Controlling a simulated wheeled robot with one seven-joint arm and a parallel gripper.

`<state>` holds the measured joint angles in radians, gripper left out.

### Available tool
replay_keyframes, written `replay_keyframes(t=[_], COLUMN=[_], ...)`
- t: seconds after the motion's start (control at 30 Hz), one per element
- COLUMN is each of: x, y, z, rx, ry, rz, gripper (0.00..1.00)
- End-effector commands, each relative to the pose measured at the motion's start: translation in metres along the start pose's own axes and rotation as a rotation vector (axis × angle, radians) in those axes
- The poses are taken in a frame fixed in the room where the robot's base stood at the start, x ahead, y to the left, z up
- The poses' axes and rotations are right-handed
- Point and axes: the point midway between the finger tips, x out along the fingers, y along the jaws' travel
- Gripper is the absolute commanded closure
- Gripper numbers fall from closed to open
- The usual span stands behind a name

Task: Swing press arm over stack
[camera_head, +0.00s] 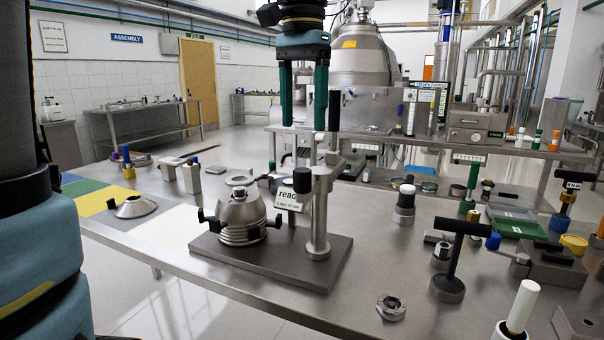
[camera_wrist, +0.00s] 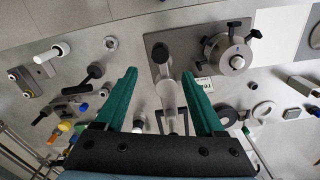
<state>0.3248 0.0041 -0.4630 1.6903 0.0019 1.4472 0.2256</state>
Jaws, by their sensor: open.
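The disc stack (camera_head: 242,220), a grey cone-shaped pile with black clamp knobs around it, sits on the dark base plate (camera_head: 285,272). It also shows in the wrist view (camera_wrist: 236,62), with nothing over it. A grey post (camera_head: 318,225) stands on the plate right of the stack. The press arm (camera_head: 322,178) is at the post's top, off to the stack's side, with an upright black handle (camera_head: 334,112). My gripper (camera_head: 303,100) is open, its green fingers pointing down above the post area. In the wrist view its fingers (camera_wrist: 160,75) lie either side of the post and arm, apparently without contact.
A small "ready" sign (camera_head: 288,199) stands behind the stack. A black T-handled tool (camera_head: 452,258), a hex nut (camera_head: 391,308) and a white-topped cylinder (camera_head: 405,203) stand to the right. A loose grey cone (camera_head: 134,207) lies left. The table's front left is clear.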

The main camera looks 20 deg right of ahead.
Motion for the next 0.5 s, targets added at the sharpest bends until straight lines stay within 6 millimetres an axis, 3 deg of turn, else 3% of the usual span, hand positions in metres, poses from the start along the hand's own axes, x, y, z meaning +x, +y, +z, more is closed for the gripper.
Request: replay_keyframes(t=[0.17, 0.5], x=[0.021, 0.082], y=[0.0, 0.0], z=[0.001, 0.001], rx=[-0.001, -0.001], ry=[-0.005, -0.004], rz=[0.001, 0.001], gripper=[0.29, 0.29])
